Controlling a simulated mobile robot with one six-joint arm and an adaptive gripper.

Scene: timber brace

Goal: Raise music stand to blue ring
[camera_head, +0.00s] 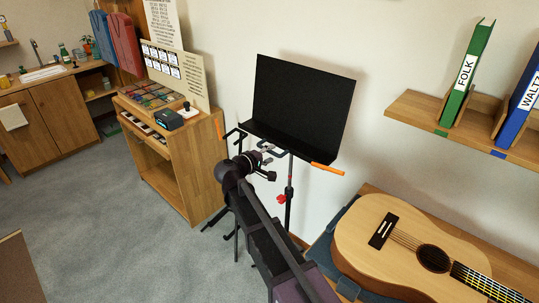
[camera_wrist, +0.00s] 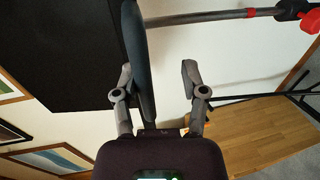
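The music stand has a black desk (camera_head: 300,105), a thin upright shaft (camera_head: 289,215) and a red knob (camera_head: 281,199) at the shaft's side. My gripper (camera_head: 266,157) is just below the desk's lower lip in the head view. In the wrist view the desk (camera_wrist: 75,45) fills the upper left, and the shaft (camera_wrist: 220,16) runs right to the red knob (camera_wrist: 308,21). My gripper (camera_wrist: 160,75) has its fingers apart. A dark grey strip, seemingly the desk's lip (camera_wrist: 143,55), shows between them, nearer the left finger. I cannot tell if they touch. I see no blue ring.
A guitar (camera_head: 410,245) lies on a bench at the lower right. A wooden keyboard cabinet (camera_head: 180,165) stands left of the stand. A wall shelf (camera_head: 410,108) with green and blue binders is at the right. An orange stick (camera_head: 327,168) shows at the desk's right lower corner. Carpet at left is open.

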